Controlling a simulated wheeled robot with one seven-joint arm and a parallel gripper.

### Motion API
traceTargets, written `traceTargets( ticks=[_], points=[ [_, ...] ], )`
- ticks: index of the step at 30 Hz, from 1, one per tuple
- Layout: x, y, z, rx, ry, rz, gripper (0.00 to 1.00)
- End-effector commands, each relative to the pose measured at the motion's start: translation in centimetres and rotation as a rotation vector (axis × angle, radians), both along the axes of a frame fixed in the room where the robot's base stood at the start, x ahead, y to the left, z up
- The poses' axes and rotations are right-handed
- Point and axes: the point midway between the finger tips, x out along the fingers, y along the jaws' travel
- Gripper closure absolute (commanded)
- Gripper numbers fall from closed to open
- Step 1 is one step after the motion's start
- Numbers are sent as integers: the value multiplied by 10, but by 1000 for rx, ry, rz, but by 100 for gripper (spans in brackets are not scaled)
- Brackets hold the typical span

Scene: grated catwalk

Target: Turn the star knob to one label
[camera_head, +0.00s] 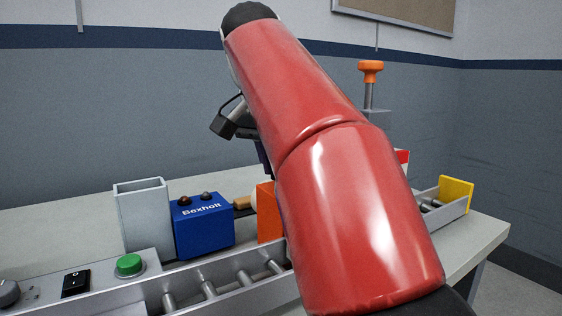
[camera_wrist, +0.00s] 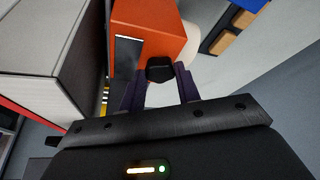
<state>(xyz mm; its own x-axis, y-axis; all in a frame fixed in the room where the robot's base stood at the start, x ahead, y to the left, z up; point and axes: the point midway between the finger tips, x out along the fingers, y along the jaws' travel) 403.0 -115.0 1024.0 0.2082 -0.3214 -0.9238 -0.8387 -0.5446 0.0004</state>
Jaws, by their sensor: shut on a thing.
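In the wrist view, a black star knob (camera_wrist: 160,68) stands at an orange box (camera_wrist: 150,28). My gripper (camera_wrist: 160,84) has its two dark fingers on either side of the knob and is shut on it. I cannot make out any label or pointer mark on the knob. In the camera_head view, the orange box (camera_head: 268,212) shows only in part beside my red arm. My arm hides the knob and most of my gripper there.
A blue Bexholt box (camera_head: 203,226) and an open grey container (camera_head: 144,218) stand left of the orange box. A roller conveyor (camera_head: 215,283) runs in front, with a green button (camera_head: 129,264) and black switch (camera_head: 75,283). An orange-topped post (camera_head: 370,72) rises behind my arm.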

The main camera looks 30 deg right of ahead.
Motion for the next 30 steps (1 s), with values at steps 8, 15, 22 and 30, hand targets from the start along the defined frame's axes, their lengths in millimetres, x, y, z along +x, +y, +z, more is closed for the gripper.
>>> traceTargets(
  ticks=[8, 15, 22, 30],
  points=[
    [3, 2, 0, 0, 0, -245, 90],
    [5, 2, 0, 0, 0, -409, 90],
    [6, 2, 0, 0, -2, -503, 90],
    [6, 2, 0, 0, -5, -540, 90]
  ],
)
